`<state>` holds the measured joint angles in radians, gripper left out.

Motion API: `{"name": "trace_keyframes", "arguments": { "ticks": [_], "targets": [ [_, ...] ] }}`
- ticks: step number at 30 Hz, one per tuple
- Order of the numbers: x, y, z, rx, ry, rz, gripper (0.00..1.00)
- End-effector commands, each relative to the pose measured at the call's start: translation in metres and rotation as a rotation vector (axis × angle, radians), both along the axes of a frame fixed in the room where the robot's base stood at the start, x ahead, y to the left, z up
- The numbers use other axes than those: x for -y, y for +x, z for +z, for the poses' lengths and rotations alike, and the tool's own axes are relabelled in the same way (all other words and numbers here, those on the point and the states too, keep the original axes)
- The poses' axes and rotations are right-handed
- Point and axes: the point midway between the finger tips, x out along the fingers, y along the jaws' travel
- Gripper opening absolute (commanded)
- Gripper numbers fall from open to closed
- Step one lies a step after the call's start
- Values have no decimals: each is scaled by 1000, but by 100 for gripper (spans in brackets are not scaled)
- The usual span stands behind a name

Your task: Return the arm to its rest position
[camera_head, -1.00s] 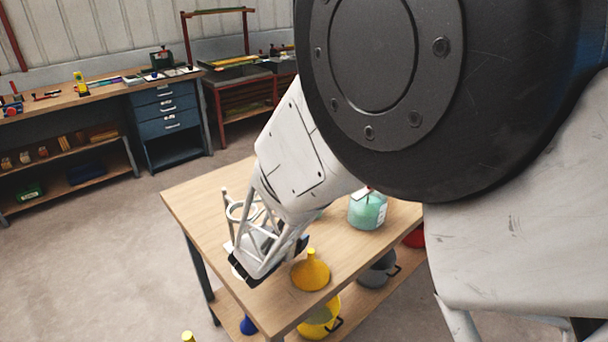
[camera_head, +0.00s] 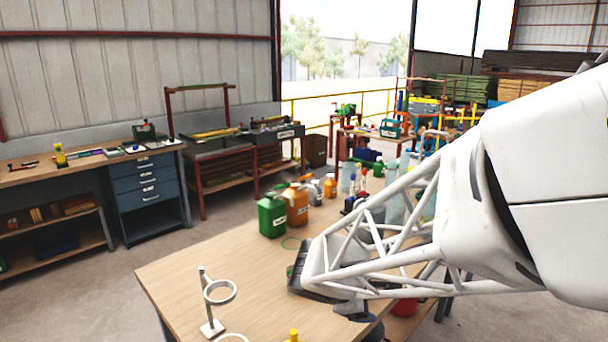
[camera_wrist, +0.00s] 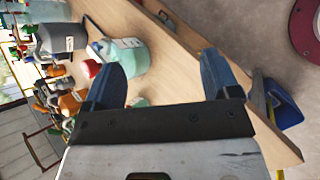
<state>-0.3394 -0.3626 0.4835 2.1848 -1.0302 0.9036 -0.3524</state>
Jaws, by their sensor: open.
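My gripper (camera_wrist: 160,82) shows in the wrist view with its two dark blue fingers spread apart and nothing between them. In the head view my white arm reaches in from the right, and its end hangs over the wooden table (camera_head: 172,272). The fingers themselves are mostly hidden there. In the wrist view a translucent green container (camera_wrist: 124,58) with a pale label lies just beyond the left finger; I cannot tell whether they touch.
A ring stand (camera_head: 212,328) stands at the table's near left. Green (camera_head: 272,216) and orange (camera_head: 296,205) jugs and several bottles stand farther back. A yellow funnel tip (camera_head: 294,335) shows at the bottom edge. A workbench with blue drawers (camera_head: 150,190) is at the left; floor between is clear.

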Motion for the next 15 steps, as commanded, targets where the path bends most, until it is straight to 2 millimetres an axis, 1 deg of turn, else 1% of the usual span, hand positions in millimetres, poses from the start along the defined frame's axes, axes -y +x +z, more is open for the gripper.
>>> {"name": "trace_keyframes", "arguments": {
  "ticks": [1, 6, 9, 15],
  "targets": [
    [13, -14, 9, 19, 55, -78, 82],
    [42, -62, 30, 79, 253, -349, 82],
    [54, -91, 40, 114, 370, -506, 82],
    [65, -145, 58, 184, 609, -810, 82]
  ]
}}
